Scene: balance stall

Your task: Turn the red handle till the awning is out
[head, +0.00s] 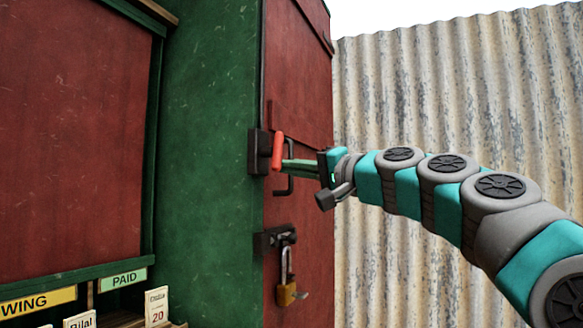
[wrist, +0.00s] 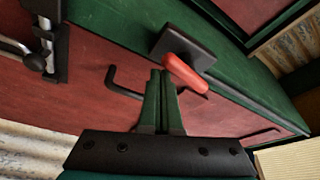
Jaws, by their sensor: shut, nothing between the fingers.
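The red handle (head: 277,151) sticks out from a dark mounting block (head: 259,152) at the corner of the green and red stall. In the wrist view the red handle (wrist: 186,74) lies just ahead and to the right of my fingertips, and its block (wrist: 183,47) is behind it. My gripper (head: 285,165) is shut and empty, its green fingers side by side. In the wrist view my gripper (wrist: 161,76) has its tips close to the handle; I cannot tell whether they touch it. No awning shows in either view.
A black door pull (head: 290,180) is close below my fingers. A latch (head: 274,238) with a brass padlock (head: 287,292) hangs lower on the red door. A shelf with cards and a PAID sign (head: 123,280) is at lower left. Corrugated metal (head: 450,90) stands behind my arm.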

